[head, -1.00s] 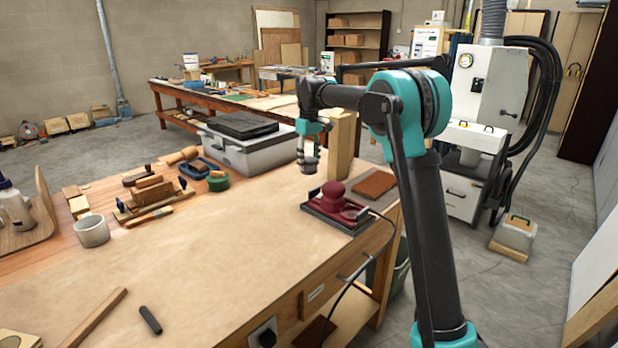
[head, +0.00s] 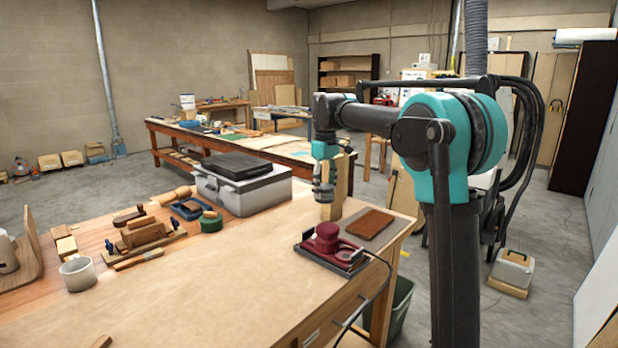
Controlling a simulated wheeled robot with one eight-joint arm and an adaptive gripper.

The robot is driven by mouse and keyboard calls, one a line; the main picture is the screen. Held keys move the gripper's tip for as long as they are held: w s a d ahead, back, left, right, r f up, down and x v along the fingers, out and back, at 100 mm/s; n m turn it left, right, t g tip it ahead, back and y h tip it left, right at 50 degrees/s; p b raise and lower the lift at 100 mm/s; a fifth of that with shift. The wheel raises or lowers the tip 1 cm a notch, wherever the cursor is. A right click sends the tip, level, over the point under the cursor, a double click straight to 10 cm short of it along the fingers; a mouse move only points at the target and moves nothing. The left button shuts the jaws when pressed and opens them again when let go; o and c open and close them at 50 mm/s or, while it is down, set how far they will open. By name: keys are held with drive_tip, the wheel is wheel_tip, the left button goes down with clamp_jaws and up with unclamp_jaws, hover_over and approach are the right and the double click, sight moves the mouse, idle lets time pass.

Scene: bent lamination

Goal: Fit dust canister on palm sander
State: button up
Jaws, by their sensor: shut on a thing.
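The maroon palm sander (head: 327,238) lies near the right edge of the workbench, its round knob on top and a dark cord running off to the right. My gripper (head: 324,192) points down above the bench, beyond the sander and apart from it. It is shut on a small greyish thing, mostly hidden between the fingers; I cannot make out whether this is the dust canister. I see no other clear canister on the bench.
A wooden block (head: 341,188) stands upright close behind my gripper. A brown pad (head: 370,223) lies right of the sander. The bench middle (head: 220,280) is clear.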

drive_tip(key=s+d+f, duration=0.5)
drive_tip(key=s+d, duration=0.2)
drive_tip(key=s, duration=0.3)
drive_tip(key=shift+w+d+f, duration=0.1)
drive_tip(key=shift+w+f, duration=0.05)
drive_tip(key=shift+f, duration=2.05)
drive_tip(key=shift+w+f, duration=0.1)
drive_tip(key=shift+f, duration=2.05)
drive_tip(key=shift+f, duration=0.25)
drive_tip(key=o, duration=1)
drive_tip(key=shift+o, duration=0.2)
drive_tip(key=shift+o, duration=1)
drive_tip(key=shift+r, duration=0.1)
